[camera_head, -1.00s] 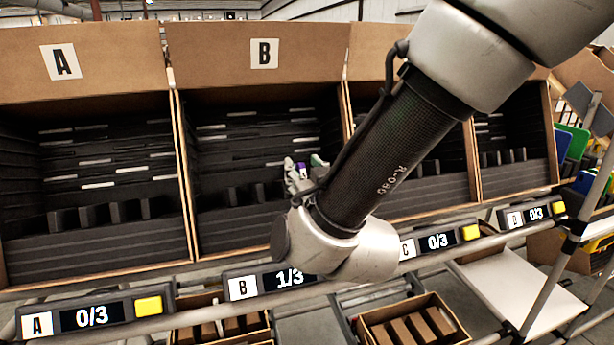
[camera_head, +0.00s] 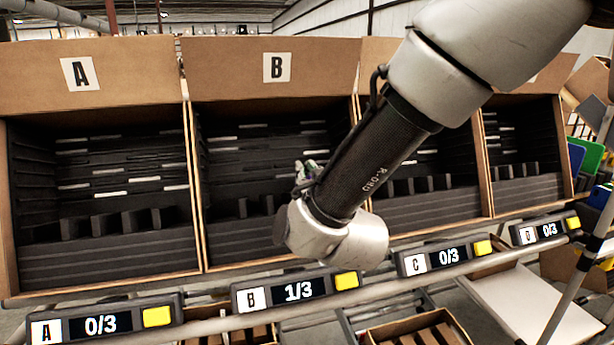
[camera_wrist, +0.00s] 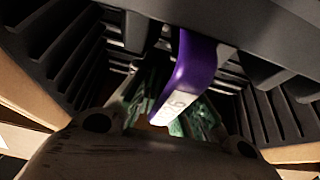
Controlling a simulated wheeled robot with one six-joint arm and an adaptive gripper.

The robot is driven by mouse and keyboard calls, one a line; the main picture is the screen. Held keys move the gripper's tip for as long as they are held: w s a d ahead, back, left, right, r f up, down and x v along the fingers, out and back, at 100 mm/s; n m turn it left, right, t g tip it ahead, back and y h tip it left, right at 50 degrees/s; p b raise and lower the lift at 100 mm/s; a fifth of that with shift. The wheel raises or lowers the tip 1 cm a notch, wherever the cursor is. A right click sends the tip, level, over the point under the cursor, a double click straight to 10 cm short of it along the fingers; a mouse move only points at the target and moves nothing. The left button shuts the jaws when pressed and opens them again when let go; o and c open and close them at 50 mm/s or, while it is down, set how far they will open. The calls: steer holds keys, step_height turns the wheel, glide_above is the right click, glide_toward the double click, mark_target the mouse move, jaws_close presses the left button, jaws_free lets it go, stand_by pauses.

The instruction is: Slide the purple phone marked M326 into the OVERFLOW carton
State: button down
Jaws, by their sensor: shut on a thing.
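The purple phone (camera_wrist: 190,70) shows in the wrist view, with a pale label on its near end; I cannot read the full mark. My gripper (camera_wrist: 170,112) is shut on it, with green-grey fingers on either side. The phone's far end meets dark foam dividers, and I cannot tell how deep it sits. In the head view my gripper (camera_head: 306,172) is mostly hidden by my wrist, inside carton B (camera_head: 320,58), and the phone is hidden. No carton in view carries a readable OVERFLOW label.
Carton A (camera_head: 120,52) stands left of B, with two more cartons to the right, all with slotted black foam. Displays below read A 0/3, B 1/3 (camera_head: 298,292), C 0/3 and D 0/3, with yellow buttons. A rail runs along the front.

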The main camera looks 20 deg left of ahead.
steer(key=shift+s+d+r, duration=0.1)
steer(key=shift+s+r, duration=0.05)
steer(key=shift+s+d+r, duration=0.55)
steer(key=shift+s+r, duration=0.2)
steer(key=shift+s, duration=0.1)
steer(key=s+d+r, duration=0.6)
steer(key=s, duration=0.3)
steer(key=shift+s+r, duration=0.3)
steer(key=shift+s, duration=0.1)
stand_by(0.5)
